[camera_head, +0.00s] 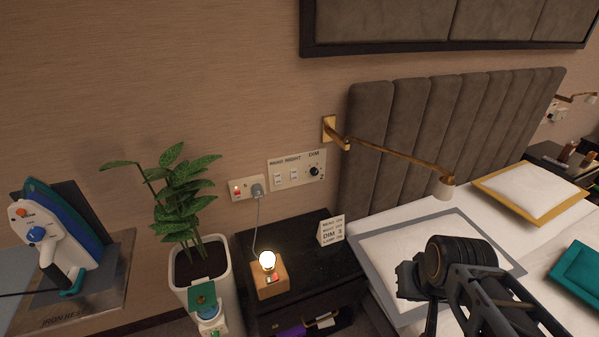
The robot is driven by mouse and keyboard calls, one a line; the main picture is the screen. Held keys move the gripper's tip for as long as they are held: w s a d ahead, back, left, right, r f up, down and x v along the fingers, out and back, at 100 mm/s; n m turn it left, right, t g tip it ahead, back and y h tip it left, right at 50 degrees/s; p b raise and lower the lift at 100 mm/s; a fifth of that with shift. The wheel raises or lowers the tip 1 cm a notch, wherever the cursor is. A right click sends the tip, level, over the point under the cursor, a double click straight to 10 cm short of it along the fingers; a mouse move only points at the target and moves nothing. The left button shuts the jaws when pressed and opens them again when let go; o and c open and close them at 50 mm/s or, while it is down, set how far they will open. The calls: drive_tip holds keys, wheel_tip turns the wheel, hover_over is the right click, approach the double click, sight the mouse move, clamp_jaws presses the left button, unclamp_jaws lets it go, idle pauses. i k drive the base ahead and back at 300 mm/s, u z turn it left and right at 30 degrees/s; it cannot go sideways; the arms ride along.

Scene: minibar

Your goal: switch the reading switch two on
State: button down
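A cream wall panel (298,185) marked "READ", "NIGHT" and "DIM" is on the wall left of the headboard. It has two white rocker switches, one under "READ" (278,179) and one under "NIGHT" (293,175), plus a black dial (314,171). Their rocker positions are too small to tell. Another pale wall panel (557,112) shows beyond the bed at far right, its details unclear. No label "two" is legible. My gripper (408,281) is at lower right over the bed, apart from both panels. Its fingers are not clear.
A socket plate (241,191) with a plugged cord is left of the near panel. A potted plant (182,205) stands left. A brass reading lamp (395,156) reaches over the bed.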

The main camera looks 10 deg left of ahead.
sight(278, 178)
drive_tip(key=u, duration=0.4)
drive_tip(key=i, duration=0.9)
drive_tip(key=u, duration=0.65)
